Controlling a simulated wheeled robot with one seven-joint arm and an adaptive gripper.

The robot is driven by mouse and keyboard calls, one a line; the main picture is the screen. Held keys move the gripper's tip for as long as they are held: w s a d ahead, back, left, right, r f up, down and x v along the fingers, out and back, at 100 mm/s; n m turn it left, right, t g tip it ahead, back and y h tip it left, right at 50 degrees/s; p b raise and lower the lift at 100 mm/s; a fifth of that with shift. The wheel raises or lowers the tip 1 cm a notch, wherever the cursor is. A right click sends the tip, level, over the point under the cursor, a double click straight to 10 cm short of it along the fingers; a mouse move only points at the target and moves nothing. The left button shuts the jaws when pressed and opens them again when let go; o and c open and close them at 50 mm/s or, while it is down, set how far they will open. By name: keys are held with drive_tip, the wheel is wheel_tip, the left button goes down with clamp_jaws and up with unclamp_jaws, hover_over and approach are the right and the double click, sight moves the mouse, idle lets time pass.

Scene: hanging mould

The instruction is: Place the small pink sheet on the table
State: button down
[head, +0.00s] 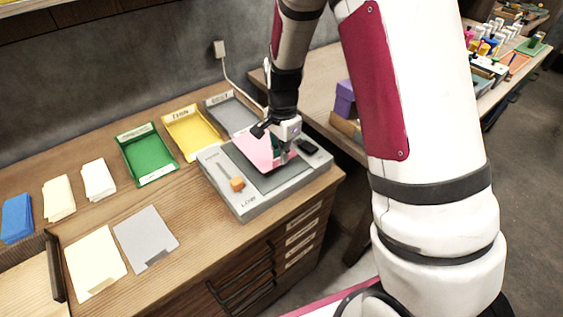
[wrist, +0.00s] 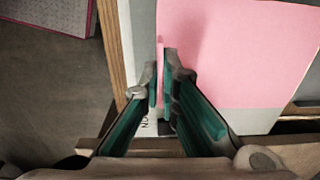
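The pink sheet (head: 257,150) is over the grey plate of a light-grey device (head: 243,205) on the wooden table (head: 190,228). In the wrist view the sheet (wrist: 240,50) fills much of the upper right. My gripper (head: 284,156) is at the sheet's right side, low over the device. In the wrist view its fingertips (wrist: 160,85) are close together with a narrow pink strip of the sheet between them. My gripper hides part of the sheet in the head view, and I cannot tell whether the sheet is clear of the plate.
Green (head: 147,155), yellow (head: 191,132) and grey (head: 231,114) trays stand behind the device. A cream sheet (head: 95,262) and a grey sheet (head: 146,237) lie at the front left. An orange-topped lever (head: 237,184) and a black item (head: 307,146) are on the device.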

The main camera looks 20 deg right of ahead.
drive_tip(key=shift+w, duration=0.2)
drive_tip(key=shift+f, duration=1.75)
drive_tip(key=shift+f, duration=0.2)
drive_tip(key=c, duration=1.8)
unclamp_jaws()
